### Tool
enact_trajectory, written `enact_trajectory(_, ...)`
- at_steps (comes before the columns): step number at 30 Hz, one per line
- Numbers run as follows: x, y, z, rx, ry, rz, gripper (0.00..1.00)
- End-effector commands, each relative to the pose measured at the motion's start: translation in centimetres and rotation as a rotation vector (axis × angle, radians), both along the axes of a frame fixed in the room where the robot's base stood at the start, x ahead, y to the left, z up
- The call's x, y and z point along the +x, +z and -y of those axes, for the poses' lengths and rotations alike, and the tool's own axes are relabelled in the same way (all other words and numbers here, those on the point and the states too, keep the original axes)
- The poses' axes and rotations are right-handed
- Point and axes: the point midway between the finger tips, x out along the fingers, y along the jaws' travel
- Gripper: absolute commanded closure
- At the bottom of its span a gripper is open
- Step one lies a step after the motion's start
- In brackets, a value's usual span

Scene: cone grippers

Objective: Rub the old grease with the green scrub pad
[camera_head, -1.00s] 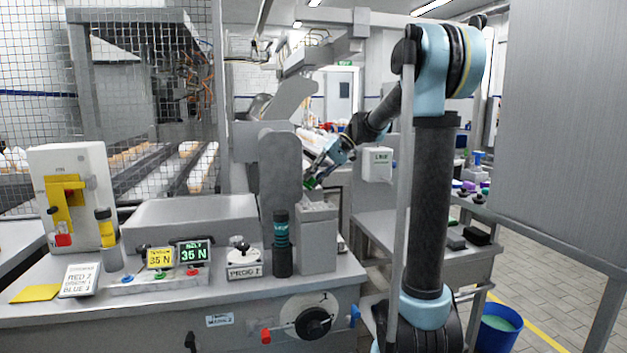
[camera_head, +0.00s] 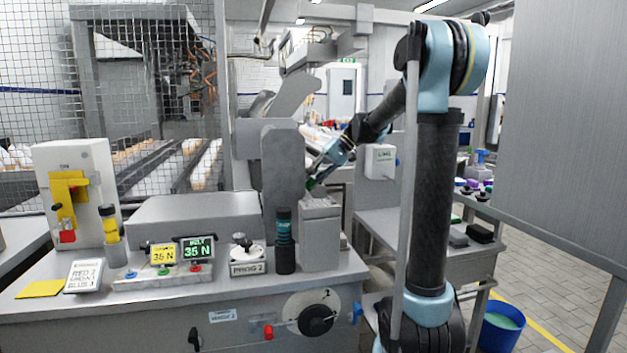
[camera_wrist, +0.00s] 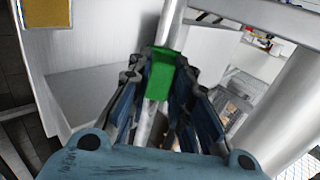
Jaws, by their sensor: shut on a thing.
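My gripper (camera_wrist: 160,92) is shut on the green scrub pad (camera_wrist: 161,72), which sits between its dark fingertips. Behind the pad in the wrist view runs a shiny metal bar (camera_wrist: 172,24); I cannot tell whether the pad touches it. In the head view my gripper (camera_head: 318,179) is small, with the pad (camera_head: 311,184) at its tip beside the grey upright plate (camera_head: 282,170), above the grey block (camera_head: 320,235). I cannot make out the old grease in either view.
A bench with a display box (camera_head: 196,249), a black bottle (camera_head: 285,243) and a crank wheel (camera_head: 315,314) stands in front. A wire mesh guard (camera_head: 140,90) is at the left. A side table (camera_head: 380,228) and a blue bucket (camera_head: 502,327) are at the right.

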Motion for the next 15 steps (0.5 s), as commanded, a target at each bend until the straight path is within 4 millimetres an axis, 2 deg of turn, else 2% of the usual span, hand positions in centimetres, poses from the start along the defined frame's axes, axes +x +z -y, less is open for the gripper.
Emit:
enact_trajectory(7, 0.3, 0.0, -0.1, 0.0, 0.0, 0.0, 1.0)
enact_trajectory(15, 2.1, 0.1, -0.5, 0.0, 0.0, 0.0, 1.0)
